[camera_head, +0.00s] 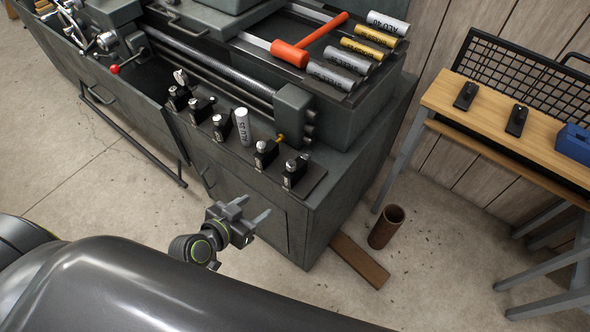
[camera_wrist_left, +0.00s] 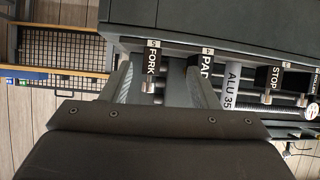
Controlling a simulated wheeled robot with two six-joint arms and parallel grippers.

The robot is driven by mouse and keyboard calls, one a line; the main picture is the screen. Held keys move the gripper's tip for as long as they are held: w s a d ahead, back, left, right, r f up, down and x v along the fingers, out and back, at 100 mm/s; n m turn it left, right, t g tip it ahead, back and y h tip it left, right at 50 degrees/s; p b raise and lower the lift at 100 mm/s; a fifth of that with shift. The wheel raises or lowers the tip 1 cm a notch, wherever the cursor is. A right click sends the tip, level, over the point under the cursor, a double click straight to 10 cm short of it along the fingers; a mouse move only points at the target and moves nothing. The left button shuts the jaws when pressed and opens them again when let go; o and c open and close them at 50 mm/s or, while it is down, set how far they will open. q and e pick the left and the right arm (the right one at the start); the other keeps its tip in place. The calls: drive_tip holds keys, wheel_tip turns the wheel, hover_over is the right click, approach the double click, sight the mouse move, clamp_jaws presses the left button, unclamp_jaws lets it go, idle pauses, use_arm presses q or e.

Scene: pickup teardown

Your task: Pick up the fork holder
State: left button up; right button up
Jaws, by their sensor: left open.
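The fork holder (camera_head: 294,172) is a small black block with a silver fitting at the near right end of a row on the grey lathe cabinet. In the left wrist view its FORK label (camera_wrist_left: 151,62) appears between my two fingers, nearer the left one. My left gripper (camera_head: 255,207) is open and empty, in front of the cabinet and apart from the holder. Beside the fork holder stands the PAD holder (camera_head: 265,153), whose label also shows in the left wrist view (camera_wrist_left: 206,66), by the right finger. My right gripper is not in view.
An ALU 35 cylinder (camera_head: 243,126) stands in the row, with the STOP holder (camera_head: 222,126) beyond it. An orange hammer (camera_head: 291,53) and labelled cylinders lie on the shelf above. A brown tube (camera_head: 386,227) stands on the floor near a wooden bench (camera_head: 510,118).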

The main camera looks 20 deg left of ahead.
use_arm(q)
drive_tip(key=m+t, duration=0.1)
approach(290, 172)
drive_tip(key=shift+h, duration=0.4)
drive_tip(key=p+x, duration=0.1)
drive_tip(key=x, duration=0.5)
drive_tip(key=shift+w+a+f, duration=0.1)
drive_tip(key=shift+w+f, duration=0.1)
drive_tip(key=shift+p+x, duration=0.55)
drive_tip(key=shift+x, duration=2.55)
drive_tip(key=shift+a, duration=0.1)
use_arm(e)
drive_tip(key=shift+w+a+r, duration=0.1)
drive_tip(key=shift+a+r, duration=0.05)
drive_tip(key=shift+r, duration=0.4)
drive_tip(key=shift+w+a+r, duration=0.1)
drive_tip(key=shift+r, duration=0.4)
use_arm(q)
clamp_jaws()
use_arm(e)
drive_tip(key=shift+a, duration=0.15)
